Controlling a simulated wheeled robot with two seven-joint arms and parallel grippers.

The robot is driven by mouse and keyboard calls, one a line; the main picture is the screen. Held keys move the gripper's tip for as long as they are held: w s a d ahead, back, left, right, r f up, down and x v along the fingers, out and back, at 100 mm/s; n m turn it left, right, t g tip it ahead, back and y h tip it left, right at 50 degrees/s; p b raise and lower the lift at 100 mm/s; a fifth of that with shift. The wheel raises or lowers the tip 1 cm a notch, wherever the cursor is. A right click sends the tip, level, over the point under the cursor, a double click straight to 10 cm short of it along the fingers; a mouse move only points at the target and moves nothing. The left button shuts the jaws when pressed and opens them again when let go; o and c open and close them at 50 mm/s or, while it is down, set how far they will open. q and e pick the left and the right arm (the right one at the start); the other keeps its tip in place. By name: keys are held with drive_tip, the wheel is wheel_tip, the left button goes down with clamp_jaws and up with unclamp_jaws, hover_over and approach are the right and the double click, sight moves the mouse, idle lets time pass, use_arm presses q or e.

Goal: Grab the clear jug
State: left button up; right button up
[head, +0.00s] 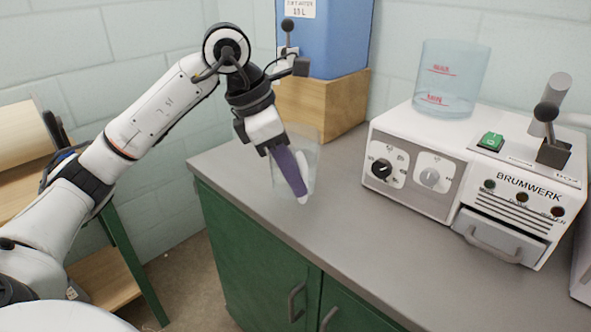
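A clear jug (311,149) stands near the left end of the grey counter, in front of the wooden block. My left gripper (295,183) reaches down from above at the jug, and its purple finger overlaps the jug in the picture. A narrow white piece shows beside the purple finger; I cannot tell whether it is the other finger or part of the jug. The gripper hides much of the jug's near side and its handle. I cannot tell whether the fingers are closed on it. My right gripper is not in view.
A cream machine marked BRUMWERK (415,197) stands on the counter (345,225) at the right, with a clear tank (450,80) on top. A blue container (335,40) with a tap (288,50) sits on a wooden block (335,108). The counter's front strip is clear.

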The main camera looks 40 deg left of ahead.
use_arm(q)
drive_tip(key=shift+x, duration=2.35)
drive_tip(key=shift+w, duration=0.15)
clamp_jaws()
drive_tip(key=shift+d+f, duration=0.1)
drive_tip(key=shift+f, duration=0.05)
